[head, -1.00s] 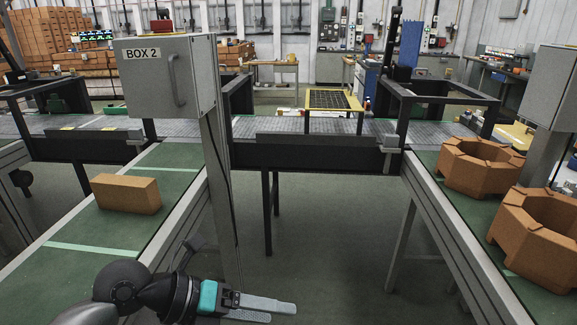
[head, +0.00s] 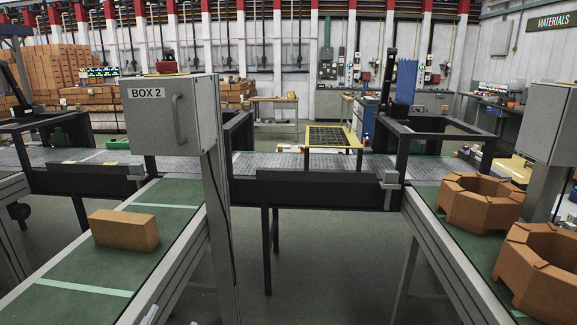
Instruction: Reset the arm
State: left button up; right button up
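Neither of my grippers shows in the head view now, and no part of my arms is in the picture. A single orange-brown brick (head: 124,231) lies on the green left conveyor (head: 85,290), apart from anything else. Two hollow octagonal brick blocks, one farther back (head: 480,203) and one nearer (head: 541,262), sit on the right conveyor (head: 462,243). The nearer block is cut off by the right picture edge.
A grey box labelled BOX 2 (head: 170,114) stands on a post beside the left conveyor. Another grey box (head: 551,122) stands at right. A cross conveyor (head: 284,162) spans the back. Open floor (head: 325,255) lies between the side conveyors.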

pick_arm(q)
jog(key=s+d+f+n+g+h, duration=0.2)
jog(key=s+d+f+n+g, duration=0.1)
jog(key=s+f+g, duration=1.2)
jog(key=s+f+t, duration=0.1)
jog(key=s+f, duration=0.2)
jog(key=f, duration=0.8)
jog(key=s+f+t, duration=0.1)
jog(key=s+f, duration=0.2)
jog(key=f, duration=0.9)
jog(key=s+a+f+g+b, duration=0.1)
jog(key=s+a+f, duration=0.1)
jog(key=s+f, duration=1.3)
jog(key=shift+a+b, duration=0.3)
jog(key=shift+b, duration=0.05)
